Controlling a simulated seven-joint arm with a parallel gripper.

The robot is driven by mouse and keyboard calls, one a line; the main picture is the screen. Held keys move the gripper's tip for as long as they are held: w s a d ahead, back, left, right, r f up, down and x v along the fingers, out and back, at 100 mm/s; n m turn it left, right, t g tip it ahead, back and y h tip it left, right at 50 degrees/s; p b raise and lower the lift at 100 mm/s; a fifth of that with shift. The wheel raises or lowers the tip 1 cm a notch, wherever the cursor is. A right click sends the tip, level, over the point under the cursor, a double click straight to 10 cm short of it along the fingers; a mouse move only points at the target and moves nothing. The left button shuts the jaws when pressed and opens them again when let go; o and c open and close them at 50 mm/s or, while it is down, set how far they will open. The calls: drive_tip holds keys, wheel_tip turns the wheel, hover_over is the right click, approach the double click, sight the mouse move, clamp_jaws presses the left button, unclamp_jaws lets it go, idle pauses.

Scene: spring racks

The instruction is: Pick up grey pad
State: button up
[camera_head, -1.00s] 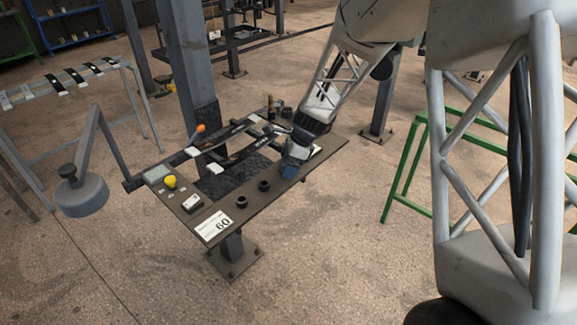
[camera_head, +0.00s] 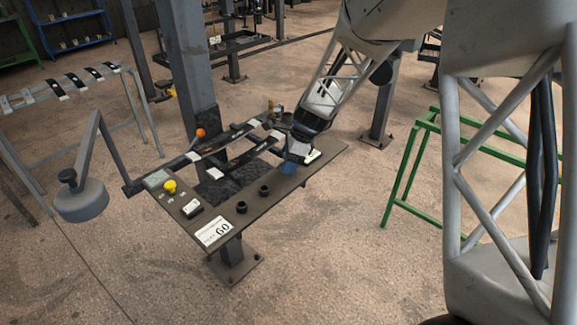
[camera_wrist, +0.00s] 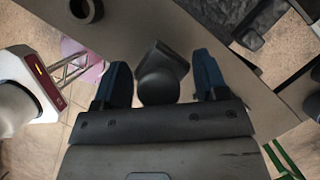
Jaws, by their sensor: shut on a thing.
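My gripper (camera_wrist: 163,82) is shut on a dark grey piece (camera_wrist: 160,75), which I take to be the grey pad. In the wrist view it has a blocky part and a rounded end, between the two blue fingers. In the head view my gripper (camera_head: 287,168) is over the right part of the dark workbench plate (camera_head: 236,205). The held piece cannot be made out there. Whether it touches the plate cannot be told.
Two black rings (camera_head: 265,190) stand left of my gripper on the plate. Dark strips with white ends (camera_head: 213,174) lie behind them. A yellow knob (camera_head: 170,186), an orange-tipped lever (camera_head: 201,133) and a hanging grey weight (camera_head: 81,201) are further left. A green frame (camera_head: 405,165) stands at right.

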drive_tip(key=s+d+r, duration=0.2)
drive_tip(key=s+d, duration=0.1)
drive_tip(key=s, duration=1.2)
drive_tip(key=shift+s+d, duration=0.15)
drive_tip(key=shift+s, duration=0.15)
